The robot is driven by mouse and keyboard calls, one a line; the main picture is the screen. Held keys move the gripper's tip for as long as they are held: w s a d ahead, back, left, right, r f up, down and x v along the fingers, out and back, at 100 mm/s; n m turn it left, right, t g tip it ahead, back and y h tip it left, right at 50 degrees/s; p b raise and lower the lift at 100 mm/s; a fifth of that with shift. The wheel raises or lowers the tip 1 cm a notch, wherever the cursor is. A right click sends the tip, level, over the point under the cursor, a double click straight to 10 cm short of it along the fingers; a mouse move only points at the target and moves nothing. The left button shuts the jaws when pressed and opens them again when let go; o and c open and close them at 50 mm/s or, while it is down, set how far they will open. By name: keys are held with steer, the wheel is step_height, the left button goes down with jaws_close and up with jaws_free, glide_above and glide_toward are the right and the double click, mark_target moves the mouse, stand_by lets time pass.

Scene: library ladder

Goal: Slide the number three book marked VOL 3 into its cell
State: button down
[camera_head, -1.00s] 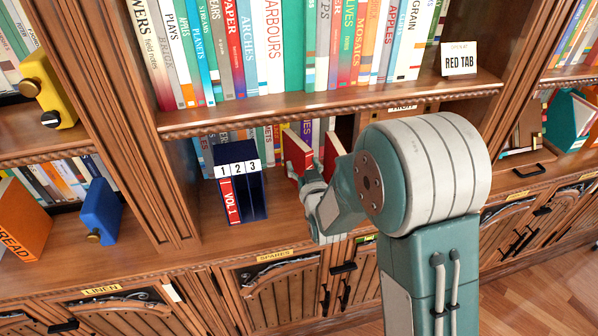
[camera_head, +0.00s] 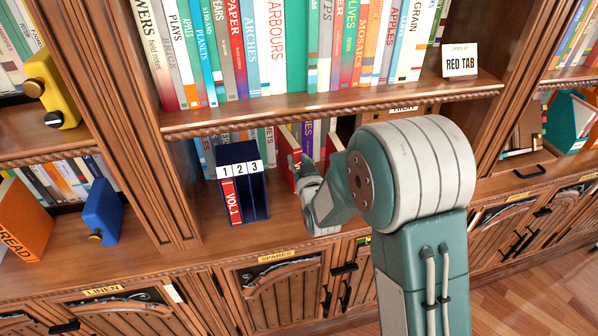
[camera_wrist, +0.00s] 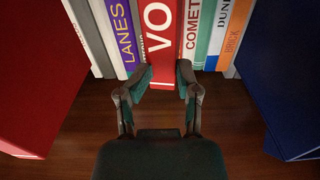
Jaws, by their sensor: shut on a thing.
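A navy slipcase (camera_head: 240,153) with white 1, 2, 3 labels stands on the lower shelf in the head view. A red book marked VOL 1 (camera_head: 232,201) fills its left cell; cells 2 and 3 look empty. My gripper (camera_head: 300,166) is right of it, shut on a red book (camera_head: 287,146). In the wrist view, my fingertips (camera_wrist: 165,78) close on the sides of this red spine (camera_wrist: 161,45), where the letters VO show; its number is hidden. Another red book (camera_head: 334,147) stands right of my gripper.
Upright shelf books (camera_wrist: 122,35) line the back behind the held book. The slipcase's navy side (camera_wrist: 295,70) and a large red cover (camera_wrist: 35,70) flank my gripper in the wrist view. The shelf above (camera_head: 330,107) overhangs. Bare shelf (camera_head: 210,240) lies in front.

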mark_target(299, 147)
steer(key=shift+w+a+r, duration=0.15)
steer(key=shift+a+r, duration=0.1)
steer(key=shift+r, duration=0.3)
step_height(299, 147, up, 3)
steer(key=shift+d+r, duration=0.1)
steer(key=shift+d, duration=0.05)
steer(key=s+r, duration=0.8)
steer(key=s, duration=0.6)
steer(key=shift+d+r, duration=0.35)
steer(key=shift+c, duration=1.4)
jaws_free()
steer(key=shift+r, duration=0.1)
